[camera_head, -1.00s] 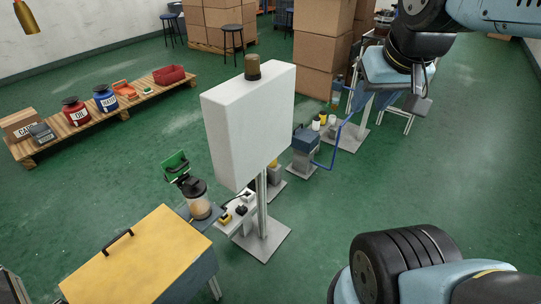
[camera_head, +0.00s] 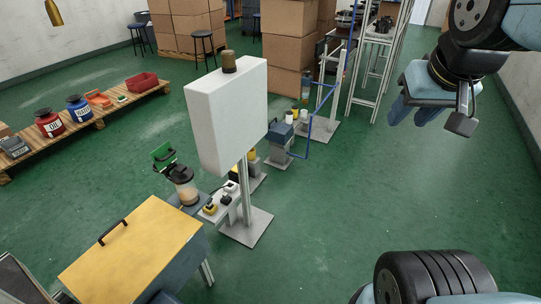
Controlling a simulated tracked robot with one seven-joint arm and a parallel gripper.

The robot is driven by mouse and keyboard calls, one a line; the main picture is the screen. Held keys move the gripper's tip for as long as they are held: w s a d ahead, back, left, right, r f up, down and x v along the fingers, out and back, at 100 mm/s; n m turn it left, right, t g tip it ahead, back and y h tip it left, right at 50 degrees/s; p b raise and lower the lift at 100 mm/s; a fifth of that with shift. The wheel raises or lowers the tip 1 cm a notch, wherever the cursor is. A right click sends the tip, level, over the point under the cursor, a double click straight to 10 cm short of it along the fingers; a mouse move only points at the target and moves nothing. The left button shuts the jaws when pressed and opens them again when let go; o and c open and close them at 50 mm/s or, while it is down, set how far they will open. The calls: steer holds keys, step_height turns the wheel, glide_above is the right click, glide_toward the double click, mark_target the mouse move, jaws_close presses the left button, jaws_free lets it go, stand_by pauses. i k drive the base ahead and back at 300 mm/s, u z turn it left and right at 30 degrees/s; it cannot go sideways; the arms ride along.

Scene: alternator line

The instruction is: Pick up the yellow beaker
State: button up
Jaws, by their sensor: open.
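A small yellow cup-like thing, probably the yellow beaker (camera_head: 295,113), stands in the middle distance, on or by the line behind the white panel. Pale cups (camera_head: 304,116) stand close beside it. It is small in view, so its shape and support are hard to tell.
A tall white panel (camera_head: 228,115) on a post stands left of the cups. A blue tube frame (camera_head: 320,105) and a ladder-like metal stand (camera_head: 373,60) rise behind them. A yellow-topped bench (camera_head: 135,250) is front left. Green floor is free at centre right.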

mark_target(251, 154)
steer(key=z, duration=0.2)
steer(key=k, duration=0.6)
steer(key=z, duration=0.55)
steer(key=i, duration=2.1)
steer(key=u, duration=0.45)
steer(key=i, duration=1)
steer(key=u, duration=1.25)
steer(key=i, duration=0.8)
steer(key=u, duration=0.45)
steer(key=k, duration=0.8)
steer(key=u, duration=0.15)
